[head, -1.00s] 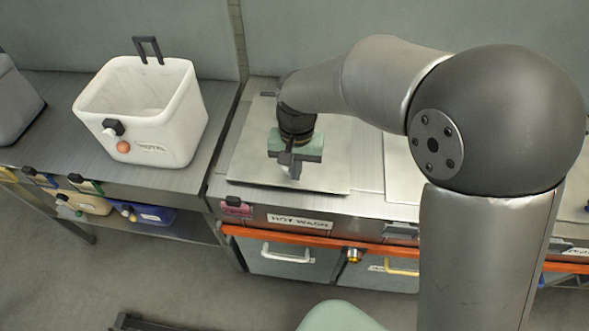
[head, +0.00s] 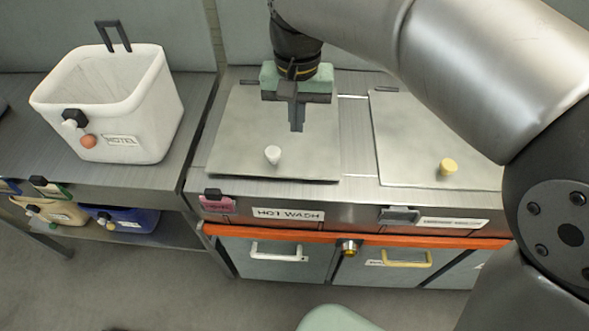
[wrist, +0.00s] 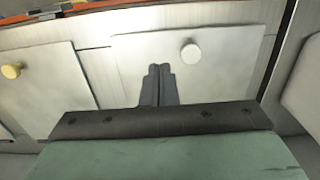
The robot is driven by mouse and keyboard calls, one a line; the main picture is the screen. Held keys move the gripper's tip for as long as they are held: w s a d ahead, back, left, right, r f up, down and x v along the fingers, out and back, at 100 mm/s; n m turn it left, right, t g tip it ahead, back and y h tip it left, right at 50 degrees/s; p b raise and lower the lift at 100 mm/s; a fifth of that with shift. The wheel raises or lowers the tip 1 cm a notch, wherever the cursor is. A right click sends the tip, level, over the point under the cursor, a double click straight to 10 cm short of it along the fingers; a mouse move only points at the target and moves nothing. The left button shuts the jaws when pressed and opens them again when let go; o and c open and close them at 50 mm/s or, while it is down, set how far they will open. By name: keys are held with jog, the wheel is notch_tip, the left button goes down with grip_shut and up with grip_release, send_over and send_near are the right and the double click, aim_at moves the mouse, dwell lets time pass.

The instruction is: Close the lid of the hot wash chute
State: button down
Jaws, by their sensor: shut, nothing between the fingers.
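The hot wash lid (head: 240,150) is a flat metal plate lying down flush on the counter, above the "HOT WASH" label (head: 288,214). A white knob (head: 272,154) stands near its front edge. In the wrist view the same lid (wrist: 215,75) and its white knob (wrist: 191,54) show, with the lid lying flat. My gripper (head: 297,128) is shut and empty, pointing down over the lid, behind and right of the knob. Its closed fingers also show in the wrist view (wrist: 158,72). They look apart from the knob; I cannot tell their exact height above the lid.
A second flat lid (head: 420,130) with a yellow knob (head: 447,167) lies to the right. A white bin marked "HOTEL" (head: 115,110) stands on the left counter. An orange rail (head: 370,238) runs along the front above doors with handles.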

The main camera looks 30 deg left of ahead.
send_over(297, 182)
jog(key=f, duration=1.3)
jog(key=shift+w+a+f, duration=0.3)
jog(key=shift+a+f, duration=0.05)
jog(key=shift+s+d+f+b, duration=0.2)
jog(key=shift+f+b, duration=0.15)
jog(key=shift+f, duration=0.4)
jog(key=shift+s+d+f+b, duration=0.15)
jog(key=shift+f+b, duration=0.2)
jog(key=shift+f, duration=0.4)
notch_tip(297, 182, up, 16)
jog(key=p, duration=0.3)
jog(key=shift+w+a, duration=0.25)
jog(key=shift+a, duration=0.05)
